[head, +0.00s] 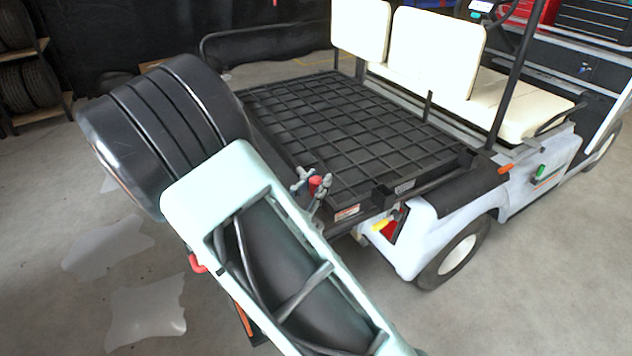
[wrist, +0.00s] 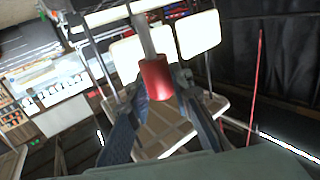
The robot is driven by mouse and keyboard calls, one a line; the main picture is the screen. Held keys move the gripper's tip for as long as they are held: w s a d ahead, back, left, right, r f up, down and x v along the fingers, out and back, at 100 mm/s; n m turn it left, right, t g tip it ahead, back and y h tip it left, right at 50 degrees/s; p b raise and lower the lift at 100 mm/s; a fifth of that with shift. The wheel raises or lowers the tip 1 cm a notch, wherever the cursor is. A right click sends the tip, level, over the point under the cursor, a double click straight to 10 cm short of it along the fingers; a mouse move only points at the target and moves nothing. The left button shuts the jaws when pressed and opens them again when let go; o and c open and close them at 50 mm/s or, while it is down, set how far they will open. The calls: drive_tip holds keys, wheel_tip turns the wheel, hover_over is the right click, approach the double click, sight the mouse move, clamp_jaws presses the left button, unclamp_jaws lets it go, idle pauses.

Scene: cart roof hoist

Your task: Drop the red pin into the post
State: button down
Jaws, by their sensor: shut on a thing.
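The red pin (wrist: 155,78) has a thick red cylindrical head and a grey shaft (wrist: 143,38) pointing up in the wrist view. My gripper (wrist: 161,82) is shut on the red head, one finger on each side. In the head view the red head (head: 316,184) shows small between my gripper's fingers (head: 312,186), over the near edge of the cart's black cargo bed, partly hidden by the fingers. A dark upright post (head: 508,75) stands on the cart at the right, apart from the pin. I cannot see a hole in it.
The white cart has cream seats (head: 436,48) and a gridded black bed (head: 350,110). Tyre shelves (head: 35,90) stand far left. The floor at lower right is clear.

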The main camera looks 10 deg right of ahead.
drive_tip(key=shift+f+b, duration=2.15)
drive_tip(key=shift+f, duration=0.65)
drive_tip(key=shift+f+b, duration=1.7)
drive_tip(key=shift+f, duration=0.55)
drive_tip(key=c, duration=1.7)
unclamp_jaws()
drive_tip(key=shift+o, duration=0.2)
drive_tip(key=v, duration=1.2)
drive_tip(key=shift+r, duration=0.1)
